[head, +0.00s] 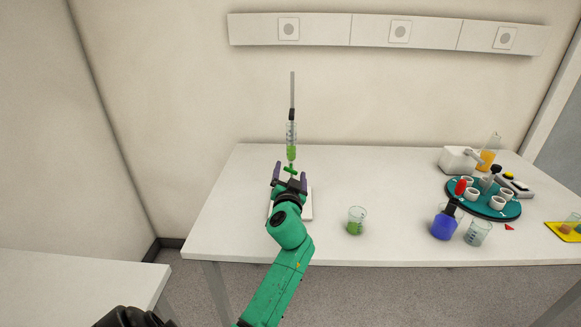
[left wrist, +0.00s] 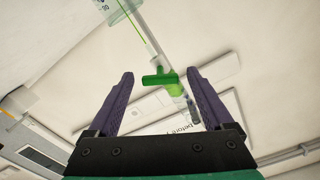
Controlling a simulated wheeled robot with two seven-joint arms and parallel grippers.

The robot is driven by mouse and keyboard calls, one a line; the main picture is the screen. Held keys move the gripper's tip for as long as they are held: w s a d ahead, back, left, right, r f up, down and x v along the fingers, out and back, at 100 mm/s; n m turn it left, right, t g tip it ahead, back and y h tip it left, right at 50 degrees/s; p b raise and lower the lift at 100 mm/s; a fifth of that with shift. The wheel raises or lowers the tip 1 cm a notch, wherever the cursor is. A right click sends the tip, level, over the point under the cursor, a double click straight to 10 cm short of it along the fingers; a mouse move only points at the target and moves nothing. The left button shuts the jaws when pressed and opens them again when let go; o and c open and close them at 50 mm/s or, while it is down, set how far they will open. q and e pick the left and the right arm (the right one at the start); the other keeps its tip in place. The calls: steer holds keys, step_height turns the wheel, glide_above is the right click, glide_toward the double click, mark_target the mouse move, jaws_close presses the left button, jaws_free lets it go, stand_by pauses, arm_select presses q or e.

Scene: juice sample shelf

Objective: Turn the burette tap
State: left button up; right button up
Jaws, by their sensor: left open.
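The burette (head: 291,134) stands upright on its stand near the left part of the table, with green liquid in its tube. Its green tap (head: 290,169) is at the lower end. The white stand base (head: 307,205) is partly hidden by my arm. My right gripper is not in view.
A beaker with green liquid (head: 356,221) stands right of the stand. Farther right are a blue flask (head: 444,224), an empty-looking beaker (head: 478,233), a teal round rack (head: 483,208) with white cups and a yellow tray (head: 562,234). The table's left part is clear.

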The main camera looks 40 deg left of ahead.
arm_select(q)
steer(key=shift+w+a, duration=0.4)
steer(key=shift+w, duration=0.1)
jaws_close()
steer(key=n+b, duration=0.1)
steer(key=b, duration=0.1)
steer(key=n+b, duration=0.3)
steer(key=shift+d+f+n+b, duration=0.1)
steer(key=shift+f+n+b, duration=0.2)
steer(key=shift+n+b, duration=0.1)
steer(key=shift+r+n, duration=0.15)
steer(key=shift+n, duration=0.15)
steer(key=shift+r, duration=0.15)
jaws_free()
